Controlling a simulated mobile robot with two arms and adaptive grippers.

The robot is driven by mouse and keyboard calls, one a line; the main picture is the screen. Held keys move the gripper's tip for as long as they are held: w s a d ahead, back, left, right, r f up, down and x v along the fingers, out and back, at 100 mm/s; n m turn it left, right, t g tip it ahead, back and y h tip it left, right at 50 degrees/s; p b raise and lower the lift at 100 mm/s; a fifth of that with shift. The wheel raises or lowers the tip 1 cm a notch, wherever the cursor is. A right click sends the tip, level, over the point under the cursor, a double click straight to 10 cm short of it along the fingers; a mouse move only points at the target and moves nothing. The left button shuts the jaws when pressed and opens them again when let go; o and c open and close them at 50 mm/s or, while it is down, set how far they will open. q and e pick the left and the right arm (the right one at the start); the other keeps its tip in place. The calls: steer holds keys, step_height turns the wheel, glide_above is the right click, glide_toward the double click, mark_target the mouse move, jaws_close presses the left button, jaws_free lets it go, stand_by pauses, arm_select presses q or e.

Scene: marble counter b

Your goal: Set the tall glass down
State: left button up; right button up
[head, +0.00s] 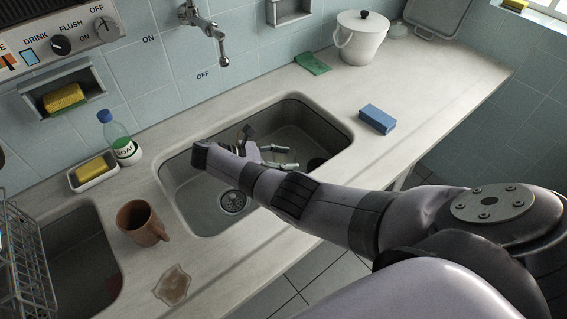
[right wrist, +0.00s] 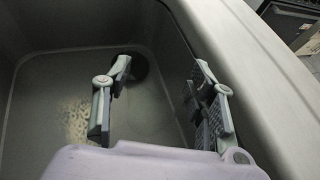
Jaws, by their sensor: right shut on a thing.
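My right gripper (head: 275,151) reaches down into the right-hand sink basin (head: 333,120), below the rim. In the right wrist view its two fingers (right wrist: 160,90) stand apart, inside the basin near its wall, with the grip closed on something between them. I cannot make out the outline of the tall glass in either view; between the fingers I see mostly the basin floor and wall. My forearm hides part of the basin in the head view. My left gripper is not in view.
A brown mug (head: 142,223) stands left of the basin, near a soap bottle (head: 119,140) and a sponge in a dish (head: 94,170). A blue sponge (head: 377,118) lies to the right, and a white pot (head: 362,38) stands behind. The right counter is mostly clear.

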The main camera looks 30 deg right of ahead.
steer(key=shift+f+b, duration=2.7)
steer(key=shift+f, duration=1.1)
steer(key=shift+f, duration=0.2)
steer(key=o, duration=1.4)
